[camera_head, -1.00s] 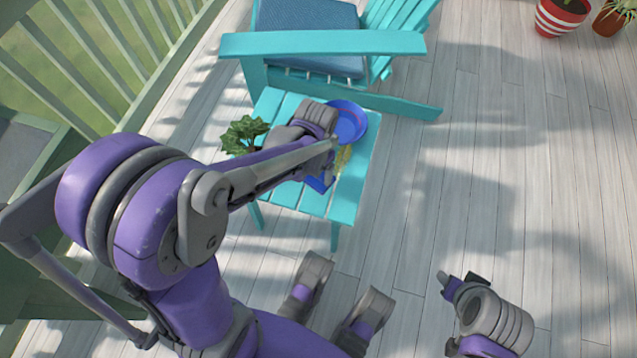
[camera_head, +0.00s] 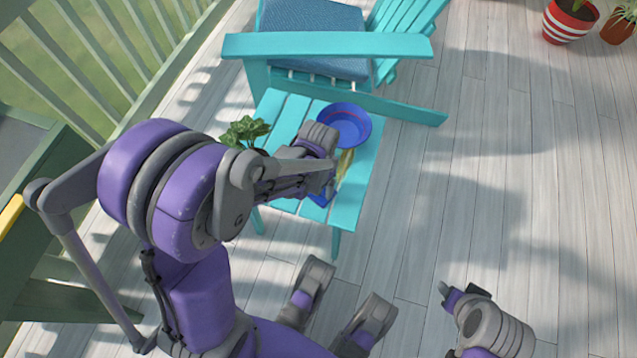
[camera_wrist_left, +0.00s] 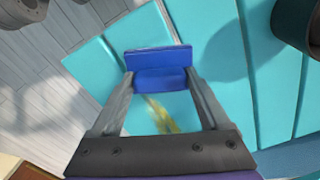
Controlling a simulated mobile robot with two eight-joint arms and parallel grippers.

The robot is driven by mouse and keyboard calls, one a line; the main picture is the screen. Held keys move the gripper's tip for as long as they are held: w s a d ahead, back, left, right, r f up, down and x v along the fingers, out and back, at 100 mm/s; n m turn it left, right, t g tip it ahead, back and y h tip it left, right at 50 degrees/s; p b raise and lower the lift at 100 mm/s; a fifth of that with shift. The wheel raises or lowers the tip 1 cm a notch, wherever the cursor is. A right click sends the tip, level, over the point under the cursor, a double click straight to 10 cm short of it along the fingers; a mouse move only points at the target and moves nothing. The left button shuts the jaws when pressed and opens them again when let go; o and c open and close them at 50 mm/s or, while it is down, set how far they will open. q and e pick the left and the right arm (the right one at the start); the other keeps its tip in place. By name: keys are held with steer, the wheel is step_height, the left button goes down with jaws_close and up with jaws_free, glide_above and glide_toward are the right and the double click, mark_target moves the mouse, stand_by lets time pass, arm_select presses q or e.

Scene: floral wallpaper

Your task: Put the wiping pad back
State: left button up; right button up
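The wiping pad, a blue block (camera_wrist_left: 160,62), sits between the two fingertips of my left gripper (camera_wrist_left: 160,80) in the left wrist view, with a finger against each side. In the head view, the left gripper (camera_head: 325,184) is over the front part of the turquoise side table (camera_head: 347,208), largely covered by my arm. A bit of the blue pad (camera_head: 319,199) shows below it. Whether the pad touches the tabletop is unclear. My right gripper (camera_head: 447,291) is at the lower right, away from the table; its opening is unclear.
A blue dish (camera_head: 345,114) stands at the table's back right. A yellowish streak (camera_head: 344,163) lies beside the gripper. A leafy plant (camera_head: 243,130) is at the table's left. A turquoise chair (camera_head: 330,46) stands behind. The deck at right is clear, with pots (camera_head: 569,22) far off.

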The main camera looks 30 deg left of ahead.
arm_select(q)
steer(key=shift+o, duration=0.3)
steer(key=shift+r+p, duration=0.35)
steer(key=shift+r, duration=0.15)
step_height(320, 180, up, 11)
steer(key=p, duration=0.4)
steer(key=s+d+r+n+t, duration=0.1)
steer(key=s+d+r+t, duration=0.2)
steer(key=s, duration=0.8)
step_height(320, 180, up, 2)
steer(key=shift+s+d+n+t, duration=0.15)
steer(key=shift+n+t, duration=0.25)
steer(key=shift+t, duration=0.4)
steer(key=shift+c, duration=0.2)
